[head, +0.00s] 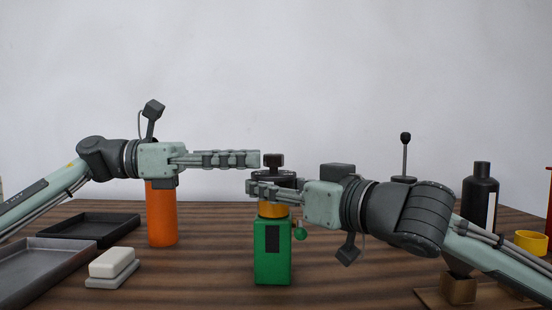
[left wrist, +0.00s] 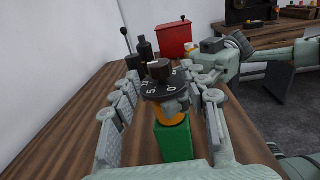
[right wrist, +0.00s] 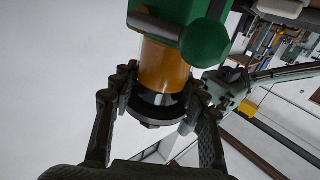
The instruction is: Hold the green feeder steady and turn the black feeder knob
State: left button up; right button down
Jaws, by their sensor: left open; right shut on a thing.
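The green feeder (head: 272,262) stands upright on the table, with an orange collar (head: 272,211) and a dark numbered dial (left wrist: 162,90) above it. The black feeder knob (head: 273,160) sits on top; it also shows in the left wrist view (left wrist: 159,69). My right gripper (head: 262,190) comes from the right and is shut on the feeder's upper part, around the dark neck between collar and dial. That neck shows in the right wrist view (right wrist: 160,99).
An orange cylinder (head: 161,215) stands below my left gripper. Dark trays (head: 36,275) and a white block on a grey base (head: 111,263) are at the left. A black bottle (head: 480,195), a yellow cup (head: 530,241) and a black lever (head: 405,155) are at the right.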

pick_arm(q)
jog(key=shift+s+a, duration=0.1)
jog(key=shift+a, duration=1.5)
jog(key=shift+o, duration=0.4)
jog(key=s+r+n+t+h, duration=0.4)
jog(key=r+n+t, duration=0.95)
jog(key=n, duration=1.25)
jog(key=n+y, duration=1.1)
jog(key=n, duration=0.9)
send_near(268, 162)
jog(key=x, duration=1.1)
jog(key=shift+w+d, duration=0.1)
jog(key=shift+w, duration=0.15)
jog(key=shift+c, duration=0.6)
